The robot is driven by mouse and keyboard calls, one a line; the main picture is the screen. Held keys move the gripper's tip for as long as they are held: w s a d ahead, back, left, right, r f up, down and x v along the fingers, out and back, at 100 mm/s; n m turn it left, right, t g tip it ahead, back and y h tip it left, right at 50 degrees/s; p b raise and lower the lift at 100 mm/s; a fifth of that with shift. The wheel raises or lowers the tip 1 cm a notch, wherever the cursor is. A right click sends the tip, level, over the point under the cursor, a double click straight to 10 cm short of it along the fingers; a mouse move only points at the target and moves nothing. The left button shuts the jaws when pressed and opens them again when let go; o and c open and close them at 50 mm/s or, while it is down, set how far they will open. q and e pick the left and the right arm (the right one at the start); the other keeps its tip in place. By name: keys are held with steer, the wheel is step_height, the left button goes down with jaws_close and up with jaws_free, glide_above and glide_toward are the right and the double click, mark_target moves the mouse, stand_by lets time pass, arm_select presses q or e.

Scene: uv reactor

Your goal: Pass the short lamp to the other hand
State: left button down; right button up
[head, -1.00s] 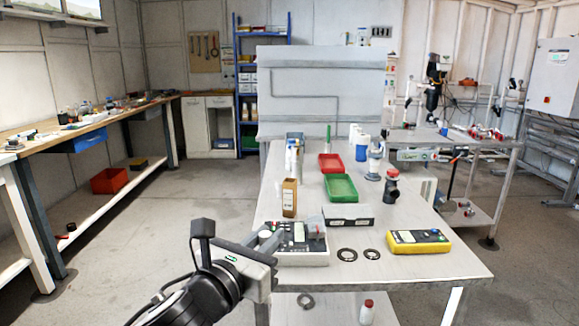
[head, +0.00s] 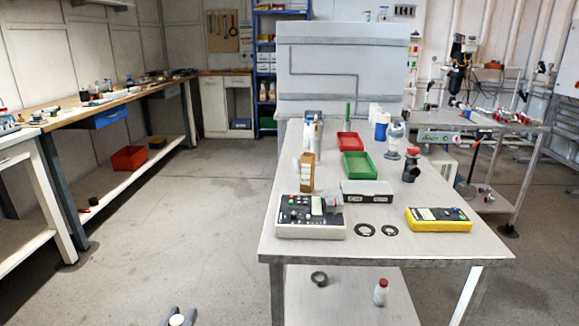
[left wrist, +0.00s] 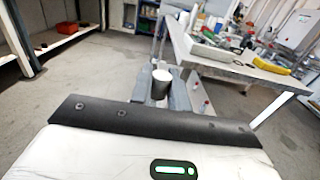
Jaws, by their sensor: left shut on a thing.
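My left gripper (head: 178,318) shows only by its fingertips at the bottom edge of the head view. It is shut on a short cylinder with a white top, which I take to be the short lamp (head: 177,320). The lamp's lower part is hidden. My right gripper is in neither view.
The white table (head: 400,246) carries a grey tester (head: 310,217), a yellow meter (head: 438,219), two black rings (head: 365,230), a green tray (head: 360,165) and a red tray (head: 349,141). The floor left of the table is clear.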

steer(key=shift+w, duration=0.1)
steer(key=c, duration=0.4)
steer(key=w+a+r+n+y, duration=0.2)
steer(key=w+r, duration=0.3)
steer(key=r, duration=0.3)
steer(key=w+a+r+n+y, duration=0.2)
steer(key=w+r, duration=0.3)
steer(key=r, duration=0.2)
arm_select(q)
steer(key=w+d+r+m+g+h, duration=0.1)
steer(key=w+d+m+h, duration=0.1)
steer(key=d, duration=0.6)
steer(key=w+d+r+m+g+h, duration=0.1)
steer(key=w+d+r+m+h, duration=0.1)
steer(key=d, duration=0.6)
steer(key=w+d+r+m+g+h, duration=0.1)
steer(key=w+d+m+g+h, duration=0.1)
steer(key=w+d+m+h, duration=0.2)
steer(key=w+d+h, duration=0.1)
steer(key=d+h, duration=0.2)
steer(key=shift+d+r+h, duration=0.2)
steer(key=shift+d+h, duration=0.1)
steer(key=shift+d, duration=0.1)
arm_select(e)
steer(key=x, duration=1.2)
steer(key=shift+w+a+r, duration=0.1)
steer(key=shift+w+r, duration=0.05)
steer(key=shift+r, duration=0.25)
